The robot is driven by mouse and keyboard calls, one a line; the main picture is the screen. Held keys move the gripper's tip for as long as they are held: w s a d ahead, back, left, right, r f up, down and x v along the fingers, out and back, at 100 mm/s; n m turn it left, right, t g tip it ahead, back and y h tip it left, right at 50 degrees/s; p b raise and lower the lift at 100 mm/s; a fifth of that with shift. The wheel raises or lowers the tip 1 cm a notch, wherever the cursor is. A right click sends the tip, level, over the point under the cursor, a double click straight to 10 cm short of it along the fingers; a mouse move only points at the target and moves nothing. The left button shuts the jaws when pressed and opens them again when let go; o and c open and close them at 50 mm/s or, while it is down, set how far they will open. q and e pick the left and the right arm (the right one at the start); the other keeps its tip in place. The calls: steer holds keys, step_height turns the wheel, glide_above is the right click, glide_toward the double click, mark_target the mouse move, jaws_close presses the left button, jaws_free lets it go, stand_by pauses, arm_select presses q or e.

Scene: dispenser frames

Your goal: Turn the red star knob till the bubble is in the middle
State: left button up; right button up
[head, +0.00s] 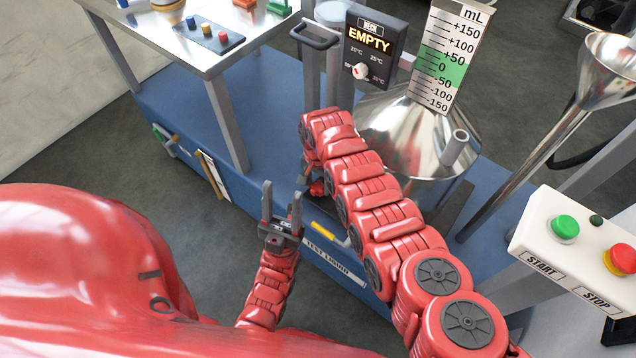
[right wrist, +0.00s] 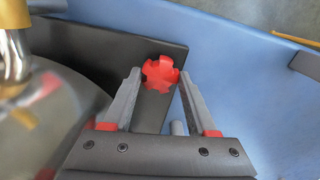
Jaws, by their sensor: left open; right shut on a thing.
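The red star knob (right wrist: 160,73) shows in the right wrist view, at the end of a dark bar. My right gripper (right wrist: 159,76) has a finger on each side of it and is shut on it. In the head view a small red piece, likely the knob (head: 317,187), shows beside my right arm, which mostly hides the right gripper. My left gripper (head: 281,196) is open and empty, left of the right arm and above the edge of the blue base. I cannot make out the bubble or its level in either view.
A shiny steel funnel vessel (head: 395,125) stands behind my right arm, with an mL scale (head: 440,62) and an EMPTY display (head: 368,42) above. A START/STOP box (head: 575,245) is at right. A steel table (head: 190,45) stands at back left. Grey floor is free at left.

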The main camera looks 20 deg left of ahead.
steer(key=m, duration=0.3)
steer(key=shift+m, duration=0.3)
steer(key=m, duration=0.3)
steer(key=shift+m, duration=0.3)
steer(key=m, duration=0.6)
steer(key=o, duration=1.4)
steer(key=shift+c, duration=0.2)
steer(key=shift+r, duration=0.1)
